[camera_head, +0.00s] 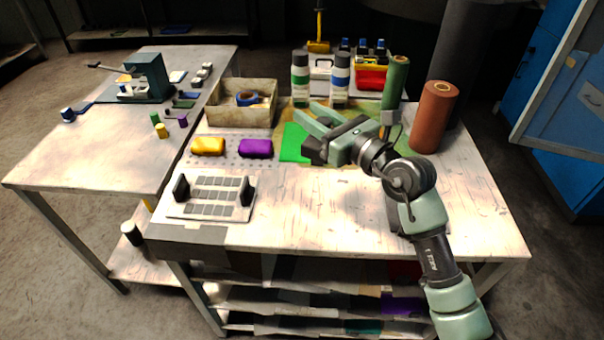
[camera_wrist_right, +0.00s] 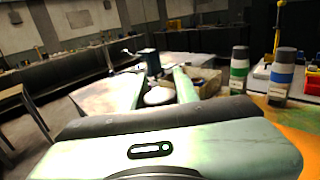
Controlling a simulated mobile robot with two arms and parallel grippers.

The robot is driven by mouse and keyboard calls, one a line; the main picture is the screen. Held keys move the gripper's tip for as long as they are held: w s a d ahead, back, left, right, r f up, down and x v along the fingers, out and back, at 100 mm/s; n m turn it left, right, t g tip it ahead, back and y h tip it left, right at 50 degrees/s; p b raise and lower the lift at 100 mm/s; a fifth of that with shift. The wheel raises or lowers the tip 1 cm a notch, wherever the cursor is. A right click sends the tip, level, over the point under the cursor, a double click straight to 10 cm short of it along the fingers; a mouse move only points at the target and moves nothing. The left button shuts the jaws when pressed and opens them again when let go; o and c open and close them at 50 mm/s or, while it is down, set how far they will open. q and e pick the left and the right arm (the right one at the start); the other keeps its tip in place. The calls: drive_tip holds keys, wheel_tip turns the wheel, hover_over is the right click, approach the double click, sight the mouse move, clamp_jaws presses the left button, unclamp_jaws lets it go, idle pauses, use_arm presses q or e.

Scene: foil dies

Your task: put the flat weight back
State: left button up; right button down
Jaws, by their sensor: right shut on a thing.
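My right gripper (camera_head: 304,110) is above the back middle of the main table, with its fingers pointing to the back left. In the right wrist view the fingers (camera_wrist_right: 158,88) are shut on a pale, flat, round thing (camera_wrist_right: 158,96), which looks like the flat weight. In the head view I cannot make the weight out; the gripper and arm seem to hide it. My left gripper is in neither view.
A yellow block (camera_head: 207,147) and a purple block (camera_head: 255,149) lie on the perforated plate. A beige bin (camera_head: 228,115), two bottles (camera_head: 300,80) and red-brown roll (camera_head: 434,117) stand near the back. A grey-tiled tray (camera_head: 240,213) is front left. The table's front right is clear.

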drive_tip(key=f, duration=0.4)
drive_tip(key=shift+w+d, duration=0.2)
drive_tip(key=shift+d, duration=0.1)
use_arm(q)
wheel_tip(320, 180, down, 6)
drive_tip(key=b, duration=0.6)
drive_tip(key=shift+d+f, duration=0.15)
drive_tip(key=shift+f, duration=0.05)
use_arm(e)
drive_tip(key=shift+a+f, duration=0.15)
drive_tip(key=shift+f, duration=7.55)
drive_tip(key=shift+s, duration=0.1)
drive_tip(key=shift+f+b, duration=0.2)
drive_tip(key=shift+b, duration=0.15)
drive_tip(key=c, duration=1.2)
unclamp_jaws()
drive_tip(key=shift+f, duration=0.2)
drive_tip(key=shift+o, duration=0.7)
drive_tip(key=shift+s, duration=0.1)
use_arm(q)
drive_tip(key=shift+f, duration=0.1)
